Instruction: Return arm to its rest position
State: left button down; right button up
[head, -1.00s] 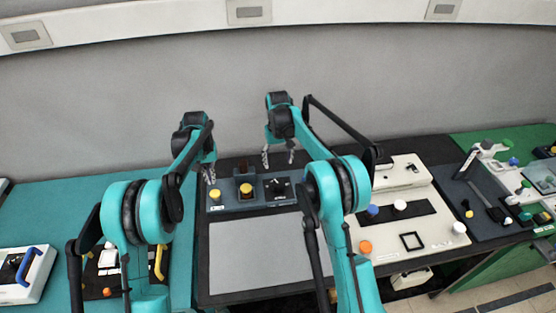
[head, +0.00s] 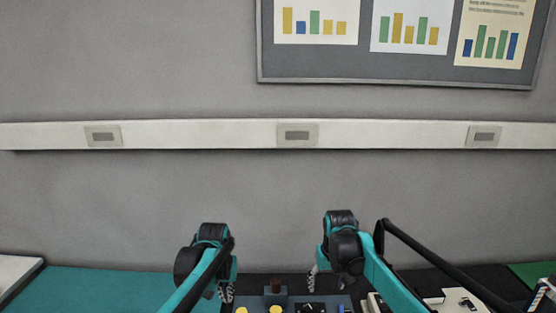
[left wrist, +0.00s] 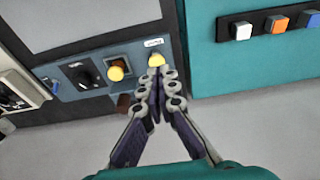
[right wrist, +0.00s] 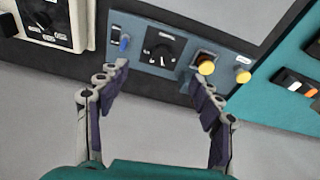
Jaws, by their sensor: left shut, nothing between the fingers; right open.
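My left gripper (left wrist: 160,84) is shut and empty, its fingertips together beside a small yellow button (left wrist: 156,60) on the blue-grey control panel (left wrist: 64,71). I cannot tell whether they touch it. My right gripper (right wrist: 161,72) is open and empty in front of the panel's black dial (right wrist: 165,50). In the head view, the left gripper (head: 226,293) and right gripper (head: 318,281) are low in the picture, against the wall and the panel's back edge. Both arms are bent forward over the bench.
A larger yellow button (left wrist: 116,72) and a blue lever (right wrist: 124,43) are also on the panel. A teal surface (head: 110,287) lies at left. The grey wall (head: 120,190) carries a white rail (head: 220,134) and a chart board (head: 400,75). Most of the bench is out of the head view.

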jog(key=s+d+r+t+b, duration=0.2)
jog(key=s, duration=0.8)
pick_arm(q)
jog(key=s+a+f+t+b, duration=0.1)
jog(key=s+f+t, duration=0.1)
jog(key=s, duration=1.1)
jog(key=s+a+f+t+b, duration=0.2)
jog(key=s+t, duration=0.1)
jog(key=s, duration=0.9)
jog(key=shift+s+f, duration=0.35)
jog(key=shift+s, duration=0.05)
pick_arm(e)
jog(key=s+f+t, duration=0.1)
jog(key=s+f, duration=0.3)
jog(key=s, duration=0.5)
jog(key=s+d+f+m+t, duration=0.1)
jog(key=s+f+t, duration=0.1)
jog(key=s+f, duration=0.3)
jog(key=s, duration=0.4)
pick_arm(q)
jog(key=shift+a, duration=0.1)
pick_arm(e)
jog(key=shift+d, duration=0.1)
